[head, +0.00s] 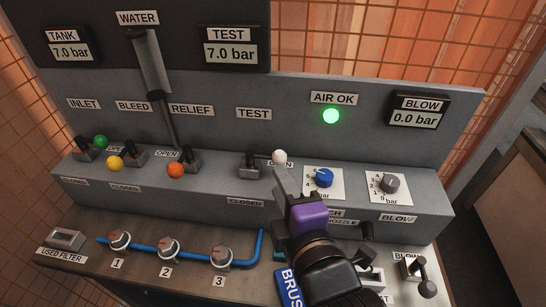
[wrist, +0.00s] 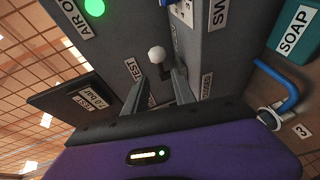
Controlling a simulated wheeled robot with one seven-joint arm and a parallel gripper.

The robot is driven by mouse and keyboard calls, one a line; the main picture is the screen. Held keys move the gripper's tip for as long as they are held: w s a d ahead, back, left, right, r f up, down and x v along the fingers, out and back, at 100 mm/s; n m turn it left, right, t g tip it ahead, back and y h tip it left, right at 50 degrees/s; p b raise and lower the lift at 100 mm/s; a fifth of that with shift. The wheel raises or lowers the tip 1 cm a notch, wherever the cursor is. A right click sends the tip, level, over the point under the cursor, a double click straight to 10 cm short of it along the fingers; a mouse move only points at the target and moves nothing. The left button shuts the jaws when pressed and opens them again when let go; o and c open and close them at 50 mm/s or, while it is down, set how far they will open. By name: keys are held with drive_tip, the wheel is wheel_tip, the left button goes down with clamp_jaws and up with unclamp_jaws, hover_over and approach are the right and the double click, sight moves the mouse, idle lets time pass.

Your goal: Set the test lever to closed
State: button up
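The test lever has a white ball knob (head: 279,157) and a dark base on the grey panel's ledge, under the TEST label. Its arm points right, with the knob beside the partly hidden OPEN label; a CLOSED label (head: 245,202) is on the ledge front below. My gripper (head: 281,172) is just below the knob in the head view. In the wrist view my gripper (wrist: 162,76) has its two fingers apart, with the white knob (wrist: 156,54) just beyond and between the tips. No grip on it shows.
The relief lever with its orange knob (head: 176,170) is to the left, and a blue dial (head: 323,177) is close on the right. The TEST display (head: 231,52) reads 7.0 bar. The AIR OK lamp (head: 331,116) is green. A blue pipe (head: 190,249) runs along the lower front.

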sight(266, 157)
drive_tip(key=shift+x, duration=3.9)
drive_tip(key=shift+c, duration=0.4)
clamp_jaws()
drive_tip(key=shift+d, duration=0.1)
